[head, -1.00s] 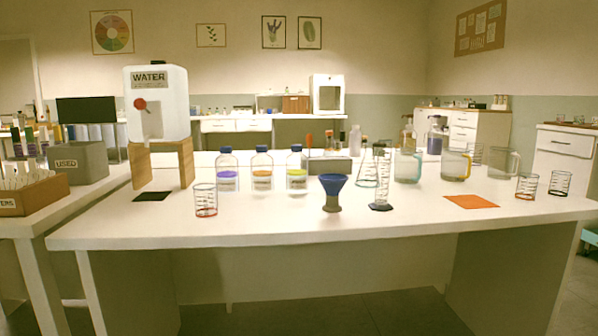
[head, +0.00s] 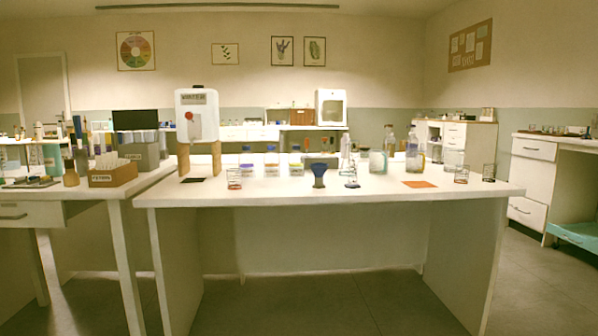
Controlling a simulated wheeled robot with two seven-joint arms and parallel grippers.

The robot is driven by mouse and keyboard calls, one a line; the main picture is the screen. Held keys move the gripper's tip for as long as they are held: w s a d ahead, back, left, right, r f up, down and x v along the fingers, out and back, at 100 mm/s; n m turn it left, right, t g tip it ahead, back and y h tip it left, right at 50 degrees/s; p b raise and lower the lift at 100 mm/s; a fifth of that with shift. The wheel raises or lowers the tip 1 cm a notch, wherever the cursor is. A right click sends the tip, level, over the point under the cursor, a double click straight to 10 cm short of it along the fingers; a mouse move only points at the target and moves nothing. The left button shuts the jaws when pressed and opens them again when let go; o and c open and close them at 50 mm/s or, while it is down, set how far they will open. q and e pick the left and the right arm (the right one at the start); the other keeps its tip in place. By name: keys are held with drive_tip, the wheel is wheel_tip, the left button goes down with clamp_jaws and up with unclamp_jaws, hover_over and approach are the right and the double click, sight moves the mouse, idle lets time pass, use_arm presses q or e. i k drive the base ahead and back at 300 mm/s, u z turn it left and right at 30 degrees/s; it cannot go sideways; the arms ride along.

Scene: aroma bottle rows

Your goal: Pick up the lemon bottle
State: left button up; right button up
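Three clear bottles with blue caps stand upright in a row on the white table (head: 330,196), right of the water dispenser. The left bottle (head: 246,160) has a purplish band and the middle bottle (head: 271,160) an orange one. The right bottle (head: 295,162) has a yellowish band and may be the lemon bottle; its label is too small to read. Neither of my grippers is in view.
A water dispenser (head: 197,118) stands left of the bottles. A side table with a tube box (head: 113,174) is at left. Floor in front is free.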

sight(295, 158)
drive_tip(key=u, duration=0.7)
drive_tip(key=i, duration=0.6)
drive_tip(key=u, duration=0.7)
drive_tip(key=i, duration=1.05)
drive_tip(key=z, duration=0.75)
drive_tip(key=i, duration=0.85)
drive_tip(key=z, duration=0.8)
